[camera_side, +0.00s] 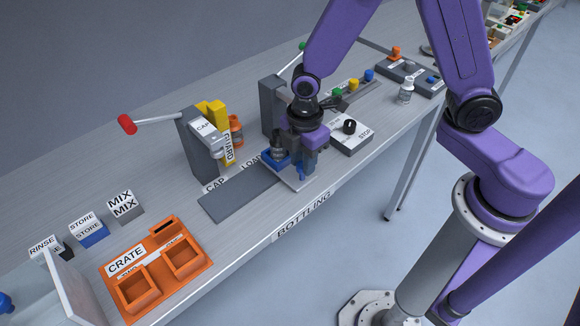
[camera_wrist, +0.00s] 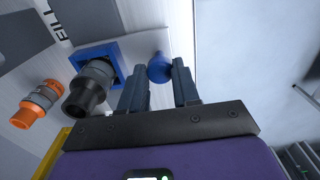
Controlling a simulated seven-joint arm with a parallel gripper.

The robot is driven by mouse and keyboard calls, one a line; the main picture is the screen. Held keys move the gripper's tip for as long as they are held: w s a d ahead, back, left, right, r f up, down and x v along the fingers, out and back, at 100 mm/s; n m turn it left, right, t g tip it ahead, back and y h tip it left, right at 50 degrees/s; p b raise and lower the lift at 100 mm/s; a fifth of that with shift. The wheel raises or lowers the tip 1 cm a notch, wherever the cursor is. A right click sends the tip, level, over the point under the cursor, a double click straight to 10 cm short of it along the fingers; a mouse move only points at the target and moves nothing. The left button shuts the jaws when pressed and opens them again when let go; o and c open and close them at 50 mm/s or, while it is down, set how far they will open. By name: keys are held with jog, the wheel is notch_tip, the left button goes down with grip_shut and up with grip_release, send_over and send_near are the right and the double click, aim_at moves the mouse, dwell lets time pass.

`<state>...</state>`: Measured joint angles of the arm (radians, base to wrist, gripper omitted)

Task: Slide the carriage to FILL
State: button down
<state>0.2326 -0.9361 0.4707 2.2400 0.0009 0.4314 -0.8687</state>
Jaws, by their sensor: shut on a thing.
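The carriage (camera_side: 297,184) is a pale plate on the dark track (camera_side: 238,193), with a blue square holder (camera_wrist: 116,54) on it. A grey bottle with a dark top (camera_wrist: 90,86) stands in the holder and also shows in the side view (camera_side: 278,146). My gripper (camera_wrist: 160,78) is shut on the blue knob (camera_wrist: 158,66) of the carriage; in the side view it hangs right over the carriage. The FILL label (camera_wrist: 70,14) shows beside the holder in the wrist view.
The cap stand (camera_side: 194,146) with a red-tipped lever (camera_side: 127,124) and yellow guard (camera_side: 229,149) stands left. A second grey stand (camera_side: 270,105) is behind my gripper. A STOP box (camera_side: 348,138) sits to the right. An orange crate (camera_side: 203,278) is at the front left.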

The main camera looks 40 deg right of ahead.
jog(key=d, duration=0.7)
jog(key=shift+d, duration=0.25)
jog(key=c, duration=0.8)
grip_release()
jog(key=shift+r, duration=0.1)
jog(key=shift+r, duration=0.2)
notch_tip(320, 180, up, 17)
